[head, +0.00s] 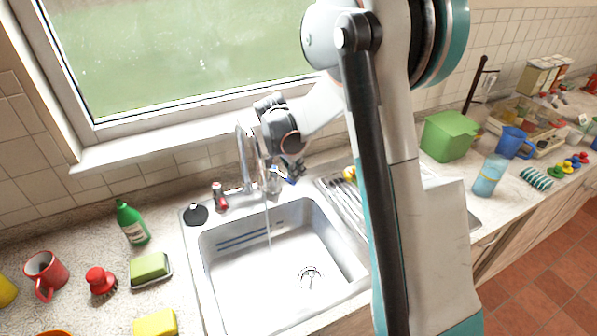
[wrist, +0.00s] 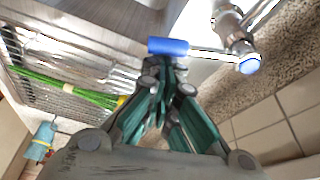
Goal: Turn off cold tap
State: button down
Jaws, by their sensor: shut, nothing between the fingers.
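The cold tap is a chrome valve with a blue-ended lever (wrist: 168,46) and a blue cap (wrist: 249,65) in the wrist view. In the head view the cold tap (head: 274,185) stands right of the chrome spout (head: 243,160), partly behind my gripper. A thin water stream (head: 268,230) falls into the sink. My gripper (wrist: 165,66) is shut with nothing in it. Its fingertips are right at the blue lever end; I cannot tell whether they touch. In the head view my gripper (head: 293,170) is above the sink's back edge. The red hot tap (head: 219,196) is left of the spout.
The sink basin (head: 225,285) is in front of the taps. A drying rack (head: 335,200) is to its right. A window sill (head: 170,140) and tiled wall are close behind. A green bottle (head: 131,222) and a green sponge (head: 149,266) are on the left counter.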

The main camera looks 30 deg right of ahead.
jog(key=shift+s+a+b, duration=0.15)
jog(key=shift+s+a, duration=0.1)
jog(key=shift+a, duration=0.3)
jog(key=shift+s+a+b, duration=0.15)
jog(key=shift+s+a, duration=0.05)
jog(key=shift+a, duration=0.3)
jog(key=shift+d, duration=0.1)
